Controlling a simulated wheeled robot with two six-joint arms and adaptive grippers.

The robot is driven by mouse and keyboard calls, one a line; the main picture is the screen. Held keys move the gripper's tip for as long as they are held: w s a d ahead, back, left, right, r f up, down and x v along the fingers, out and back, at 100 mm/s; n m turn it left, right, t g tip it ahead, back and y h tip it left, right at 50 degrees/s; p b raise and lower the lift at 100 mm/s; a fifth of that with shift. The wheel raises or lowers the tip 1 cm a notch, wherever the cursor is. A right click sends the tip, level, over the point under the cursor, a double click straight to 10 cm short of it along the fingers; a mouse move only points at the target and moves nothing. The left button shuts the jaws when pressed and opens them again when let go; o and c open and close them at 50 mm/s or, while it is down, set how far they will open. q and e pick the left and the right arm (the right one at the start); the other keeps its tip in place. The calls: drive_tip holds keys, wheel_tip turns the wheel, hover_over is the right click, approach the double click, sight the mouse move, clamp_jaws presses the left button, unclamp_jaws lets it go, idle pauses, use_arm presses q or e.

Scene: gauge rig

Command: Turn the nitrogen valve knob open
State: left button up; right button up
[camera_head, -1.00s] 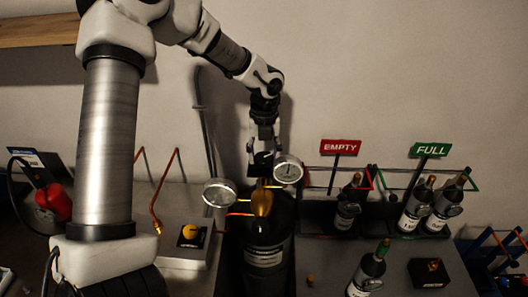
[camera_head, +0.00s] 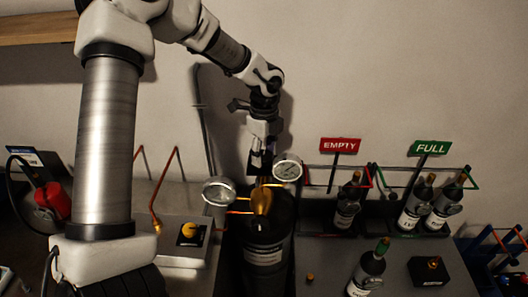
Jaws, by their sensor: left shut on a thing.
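The black nitrogen cylinder (camera_head: 264,232) stands upright left of the picture's middle, with a brass valve body (camera_head: 262,202) on top. Two round gauges, the left gauge (camera_head: 218,191) and the right gauge (camera_head: 287,170), sit on either side of the valve. My left gripper (camera_head: 261,172) points straight down over the valve top and is shut on the valve knob. The knob itself is hidden by the fingers. My right gripper is not in view.
An EMPTY sign (camera_head: 340,145) and a FULL sign (camera_head: 430,148) stand above racks of bottles at the right. One bottle (camera_head: 368,270) stands in front beside a black box (camera_head: 429,271). A yellow knob (camera_head: 189,231) and a red object (camera_head: 54,200) are at the left.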

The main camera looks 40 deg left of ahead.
sight(264, 155)
use_arm(q)
drive_tip(key=shift+n, duration=0.6)
drive_tip(key=o, duration=1.2)
drive_tip(key=shift+f, duration=0.1)
drive_tip(key=shift+c, duration=0.2)
wheel_tip(264, 155, up, 12)
